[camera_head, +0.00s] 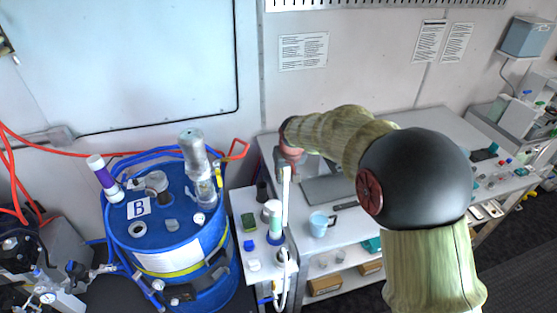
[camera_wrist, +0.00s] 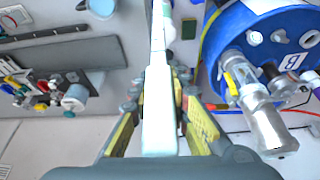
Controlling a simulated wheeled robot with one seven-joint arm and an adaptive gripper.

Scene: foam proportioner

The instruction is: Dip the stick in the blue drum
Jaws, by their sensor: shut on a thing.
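The blue drum (camera_head: 212,290) stands at the left in the head view, with a "B" label and several fittings on its lid. A small round port (camera_head: 138,229) sits at the lid's front left; I cannot tell whether it is open. The drum also shows at the upper right of the wrist view (camera_wrist: 237,35). My gripper (camera_head: 289,158) is right of the drum, above the side tables. It is shut on a long white stick (camera_head: 285,197), which hangs roughly upright. The stick lies between the fingers of my gripper (camera_wrist: 160,85) in the wrist view. The stick is apart from the drum.
A clear cylinder fitting (camera_head: 196,160) and a purple-and-white tube (camera_head: 103,172) rise from the drum lid. A narrow table (camera_head: 240,203) with bottles and a green sponge stands between drum and desk. A light blue mug (camera_head: 319,224) stands on the desk. Orange hoses run behind the drum.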

